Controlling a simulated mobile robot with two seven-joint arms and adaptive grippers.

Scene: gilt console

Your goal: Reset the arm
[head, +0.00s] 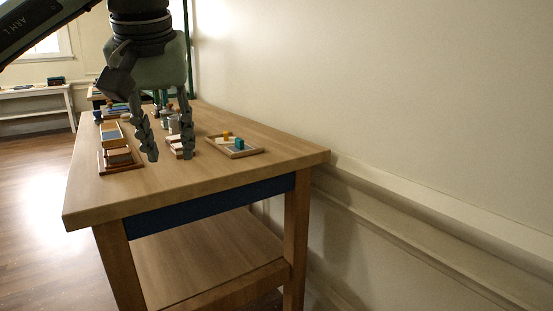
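My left gripper (168,152) hangs from the top of the head view, pointing down in front of the wooden table (220,185). Its two grey segmented fingers are spread apart with nothing seen between the tips. It hides part of the tabletop behind it. My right gripper does not show.
A small tray (250,152) with a teal block (239,144) and an orange block (225,135) lies on the table. A wooden rack (119,157) and several small items stand at the left. The front tabletop is bare. A wall (400,90) runs along the right.

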